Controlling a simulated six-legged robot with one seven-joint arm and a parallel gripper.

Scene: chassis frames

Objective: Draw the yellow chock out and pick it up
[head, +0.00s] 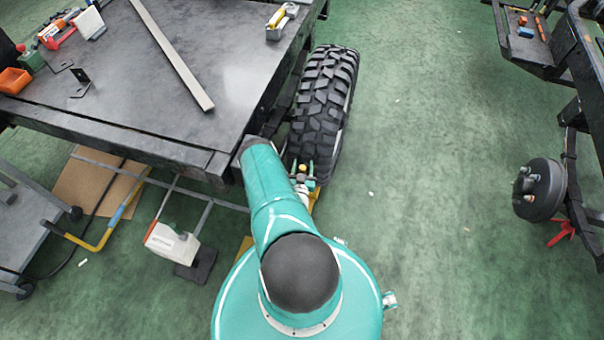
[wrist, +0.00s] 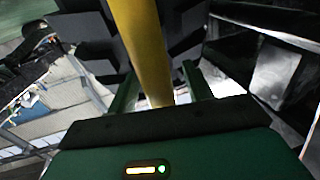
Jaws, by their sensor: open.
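The yellow chock shows in the wrist view as a yellow bar (wrist: 146,45) running down between the two green fingers of my gripper (wrist: 160,90). The fingers are open and stand on either side of the bar. Dark tyre tread lies behind it. In the head view my gripper (head: 303,178) is low beside the near end of the black tyre (head: 324,105). A small yellow end (head: 303,168) shows between the fingers. More yellow (head: 317,196) shows beside my arm; I cannot tell whether it is the chock. My arm hides much of this area.
A dark flatbed (head: 150,100) with tools and a long bar is at the left, its corner close to my arm. Another chassis with a hub (head: 540,190) stands right. The green floor between is mostly clear.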

